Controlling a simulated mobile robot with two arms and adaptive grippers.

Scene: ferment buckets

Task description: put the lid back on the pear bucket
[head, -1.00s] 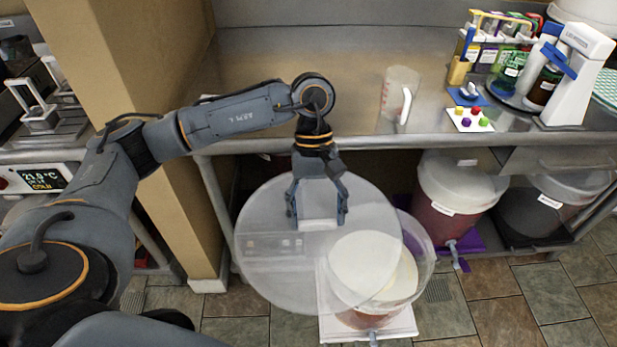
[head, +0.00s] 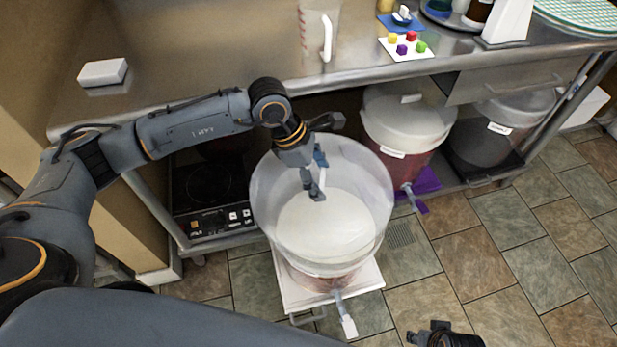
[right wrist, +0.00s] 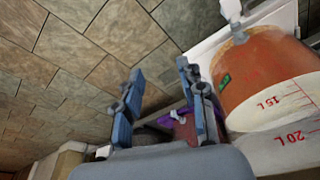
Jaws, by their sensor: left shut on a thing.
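The clear round lid (head: 368,172) hangs from my left gripper (head: 318,187), which is shut on its handle at the middle. The lid is above the open bucket (head: 322,280) and overlaps its mouth in the head view. I cannot tell whether it touches the rim. Pale contents show through the lid. The bucket stands on a white base on the floor, with its tap toward me. In the right wrist view the bucket (right wrist: 262,80) shows litre marks and reddish contents. My right gripper (right wrist: 160,98) is open and empty, beside the bucket; it also shows in the head view (head: 440,335).
Two other lidded buckets, one reddish (head: 405,135) and one dark (head: 490,140), stand under the steel counter (head: 220,60). A hot plate (head: 210,190) is at left under the counter. The tiled floor at right is clear.

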